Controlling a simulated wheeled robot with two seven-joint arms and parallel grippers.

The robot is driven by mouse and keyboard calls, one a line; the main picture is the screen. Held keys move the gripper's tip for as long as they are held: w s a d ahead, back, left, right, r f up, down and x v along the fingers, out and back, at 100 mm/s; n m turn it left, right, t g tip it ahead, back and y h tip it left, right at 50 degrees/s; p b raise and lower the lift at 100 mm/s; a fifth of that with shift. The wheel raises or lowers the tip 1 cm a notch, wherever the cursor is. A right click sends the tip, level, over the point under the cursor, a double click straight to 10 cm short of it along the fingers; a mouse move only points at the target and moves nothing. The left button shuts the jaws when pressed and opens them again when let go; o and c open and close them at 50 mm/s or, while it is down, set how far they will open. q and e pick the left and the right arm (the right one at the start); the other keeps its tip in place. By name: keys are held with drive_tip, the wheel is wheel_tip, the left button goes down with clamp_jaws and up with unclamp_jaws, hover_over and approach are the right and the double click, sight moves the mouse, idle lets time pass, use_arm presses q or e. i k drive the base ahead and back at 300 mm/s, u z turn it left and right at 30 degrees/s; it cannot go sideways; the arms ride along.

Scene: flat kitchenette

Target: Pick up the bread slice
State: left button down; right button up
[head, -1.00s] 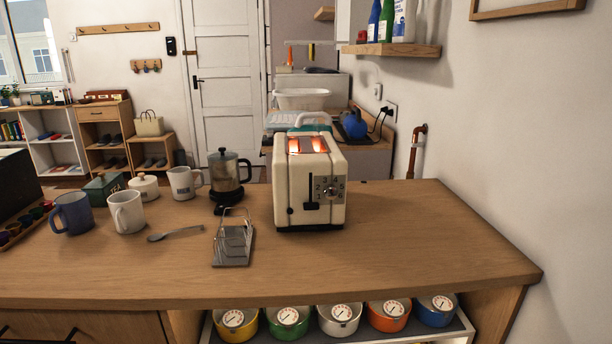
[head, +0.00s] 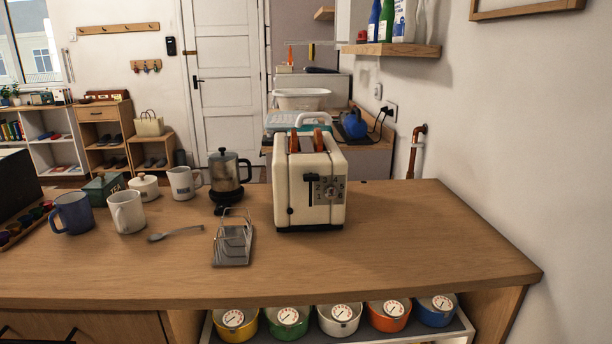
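A cream toaster (head: 327,207) stands upright on the wooden counter, right of the middle in the head view. Two browned bread slices show in its top slots: a left bread slice (head: 294,143) and a right bread slice (head: 318,140). Their upper edges stick up out of the slots, and their lower parts are hidden inside. The toaster's lever (head: 311,178) is up, near the top of its front face. Neither of my grippers is in the head view.
A metal toast rack (head: 233,245) stands left of the toaster, with a spoon (head: 176,234) beyond it. The counter right of the toaster (head: 430,230) is clear.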

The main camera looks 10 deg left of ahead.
sight(293, 133)
drive_tip(key=z, duration=0.05)
drive_tip(key=k, duration=1.1)
drive_tip(key=u, duration=0.8)
drive_tip(key=i, duration=1.5)
drive_tip(key=z, duration=0.7)
